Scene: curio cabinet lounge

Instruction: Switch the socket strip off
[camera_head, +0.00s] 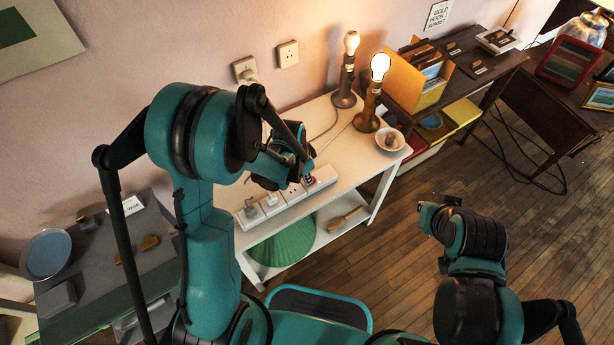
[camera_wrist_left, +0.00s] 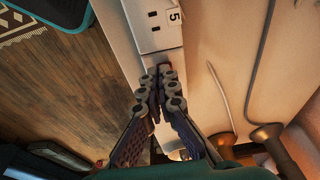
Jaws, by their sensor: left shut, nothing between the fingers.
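The white socket strip (camera_head: 273,204) lies on the white table, with several outlets and plugs along it. Its end with a small red switch (camera_head: 320,181) is at the right, partly hidden by my left gripper. My left gripper (camera_head: 308,177) is shut and empty, with its fingertips down at that end of the strip. In the left wrist view the shut fingertips (camera_wrist_left: 158,74) are over the strip (camera_wrist_left: 153,38), by a sliver of red. Whether they touch the switch is hidden. My right arm's end (camera_head: 432,216) is over the floor; its fingers cannot be made out.
A front lamp (camera_head: 379,70) glows brightly; a rear lamp (camera_head: 350,45) stands behind it. A small bowl (camera_head: 390,139) is at the table's right end. A yellow file box (camera_head: 412,88) stands beyond. Wooden floor (camera_head: 400,275) is open at the right.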

